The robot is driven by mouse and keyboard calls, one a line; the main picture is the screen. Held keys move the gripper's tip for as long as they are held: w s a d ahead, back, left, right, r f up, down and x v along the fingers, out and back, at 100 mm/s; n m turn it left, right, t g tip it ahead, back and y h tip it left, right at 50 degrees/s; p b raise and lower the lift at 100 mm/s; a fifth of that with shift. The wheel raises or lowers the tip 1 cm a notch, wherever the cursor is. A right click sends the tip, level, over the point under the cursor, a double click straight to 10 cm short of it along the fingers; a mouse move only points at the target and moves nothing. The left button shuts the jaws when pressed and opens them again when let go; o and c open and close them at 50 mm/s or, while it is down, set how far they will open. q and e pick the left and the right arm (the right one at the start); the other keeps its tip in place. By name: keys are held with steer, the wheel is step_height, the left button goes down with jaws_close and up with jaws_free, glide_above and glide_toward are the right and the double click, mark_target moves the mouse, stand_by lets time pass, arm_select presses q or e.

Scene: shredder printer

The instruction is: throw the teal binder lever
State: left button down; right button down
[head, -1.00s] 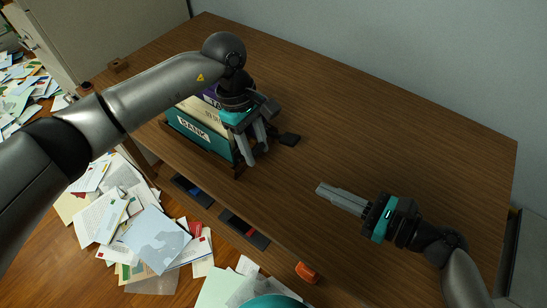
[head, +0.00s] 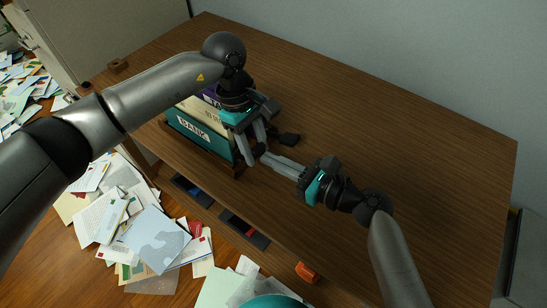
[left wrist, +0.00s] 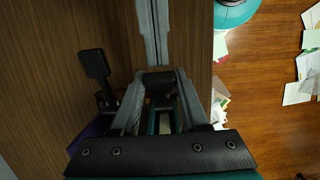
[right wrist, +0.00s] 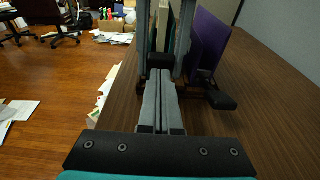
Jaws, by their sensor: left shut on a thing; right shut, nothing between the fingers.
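The teal binder (head: 222,149), labelled BANK, stands at the front of a row of binders near the desk's front edge. Its black lever (head: 259,150) sticks out at the row's right end; it also shows in the left wrist view (left wrist: 158,82) and the right wrist view (right wrist: 160,61). My left gripper (head: 252,156) points down there and is shut on this lever, between its fingertips. My right gripper (head: 267,160) is shut and empty. Its fingertips point at the lever and lie very close to it; I cannot tell whether they touch.
A cream binder (head: 205,110) and a purple binder (right wrist: 207,45) stand behind the teal one. Another black lever (head: 289,139) sticks out behind my left fingers. The wooden desk (head: 400,140) is clear to the right. Papers (head: 155,240) litter the floor in front.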

steer(key=shift+w+a+r, duration=0.1)
steer(key=shift+w+r, duration=0.05)
arm_select(q)
steer(key=shift+s+d+f, duration=0.1)
arm_select(e)
steer(key=shift+w+a+r, duration=0.35)
steer(key=shift+a+r, duration=0.15)
steer(key=shift+r, duration=0.1)
arm_select(q)
steer(key=c, duration=0.7)
jaws_free()
steer(key=o, duration=0.3)
arm_select(e)
steer(key=shift+f, duration=0.1)
steer(key=shift+d, duration=0.1)
